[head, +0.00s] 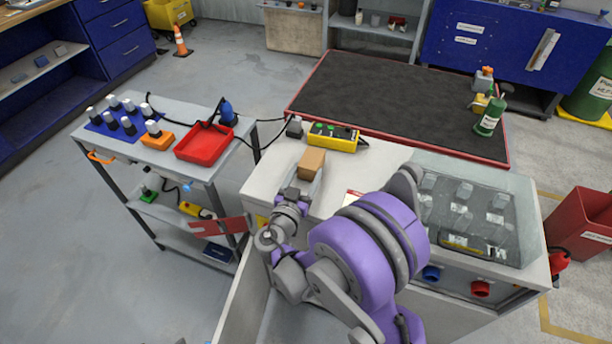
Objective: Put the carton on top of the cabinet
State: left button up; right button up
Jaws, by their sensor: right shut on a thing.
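The carton (312,162) is a small brown box in the middle of the head view. My right gripper (307,180) is shut on it, with the fingers on its near part. The carton shows over the light grey top of the cabinet (264,180), close to its far edge. I cannot tell whether the carton touches that top or hangs just above it. My right arm hides much of the cabinet's middle and front. My left gripper is not in view.
A yellow control box (333,137) lies just behind the carton. A clear-covered case (470,210) takes up the cabinet's right part. A dark-topped table (400,100) adjoins behind. A grey cart with a red tray (204,146) stands left. The cabinet top left of the carton is bare.

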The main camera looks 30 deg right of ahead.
jog(key=shift+f, duration=0.2)
jog(key=shift+f, duration=0.15)
jog(key=o, duration=1.5)
jog(key=shift+o, duration=0.2)
jog(key=shift+s+a+r, duration=0.1)
jog(key=shift+a+r, duration=0.05)
jog(key=shift+r, duration=0.1)
jog(key=b+v, duration=0.1)
jog(key=v, duration=1)
jog(key=shift+s+a, duration=0.2)
jog(key=shift+s, duration=0.1)
